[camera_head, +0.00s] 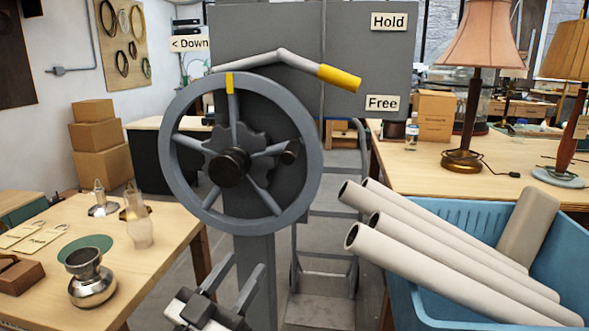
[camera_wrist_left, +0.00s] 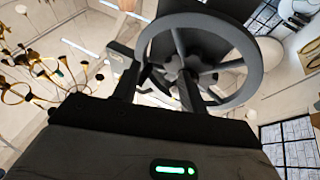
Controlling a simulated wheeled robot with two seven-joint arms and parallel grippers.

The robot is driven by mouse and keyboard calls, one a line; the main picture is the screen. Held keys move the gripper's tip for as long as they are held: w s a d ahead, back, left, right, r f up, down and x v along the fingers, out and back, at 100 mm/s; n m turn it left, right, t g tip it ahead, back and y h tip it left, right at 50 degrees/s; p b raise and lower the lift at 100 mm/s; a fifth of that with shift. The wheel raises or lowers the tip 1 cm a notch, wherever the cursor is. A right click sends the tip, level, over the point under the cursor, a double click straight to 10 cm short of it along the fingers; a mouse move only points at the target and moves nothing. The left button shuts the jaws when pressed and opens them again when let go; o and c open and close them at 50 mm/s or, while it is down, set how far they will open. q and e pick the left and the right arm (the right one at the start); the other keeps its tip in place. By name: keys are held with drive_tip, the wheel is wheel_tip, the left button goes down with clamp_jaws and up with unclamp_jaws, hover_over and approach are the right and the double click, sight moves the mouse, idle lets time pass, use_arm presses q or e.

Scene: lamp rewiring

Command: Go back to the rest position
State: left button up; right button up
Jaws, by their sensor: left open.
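A grey handwheel (camera_head: 309,165) with a yellow mark at its top stands in front of a dark grey panel (camera_head: 265,35). A bent lever (camera_head: 268,57) with a yellow tip lies above the wheel; its tip is between the "Hold" sign (camera_head: 389,21) and the "Free" sign (camera_head: 382,103). My left gripper (camera_head: 247,262) is below the wheel, open, with nothing seen between its fingers. In the left wrist view the open fingers (camera_wrist_left: 160,68) point toward the wheel (camera_wrist_left: 250,60); whether they touch it is unclear. My right gripper is not in view.
A wooden table (camera_head: 165,240) at left holds a metal lamp base (camera_head: 92,285), glass chimneys and tags. A blue crate (camera_head: 420,300) with several pale tubes stands at right, before a bench (camera_head: 420,170) with lamps. Cardboard boxes (camera_head: 100,145) are stacked behind. A hand truck (camera_head: 325,245) stands behind the wheel.

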use_arm(q)
drive_tip(key=s+a+f+n+g+y, duration=0.1)
drive_tip(key=s+f+g+y, duration=0.1)
drive_tip(key=s+f, duration=0.4)
drive_tip(key=s+a+f+n+g+y, duration=0.1)
drive_tip(key=s+f, duration=0.5)
drive_tip(key=f, duration=0.6)
drive_tip(key=s+a+f+n+g+y, duration=0.1)
drive_tip(key=s+a+f+g+y, duration=0.2)
drive_tip(key=s+f+g, duration=0.3)
wheel_tip(320, 180, down, 3)
drive_tip(key=shift+a+f+n+y, duration=0.1)
drive_tip(key=shift+a+n+y, duration=0.2)
drive_tip(key=shift+y, duration=0.5)
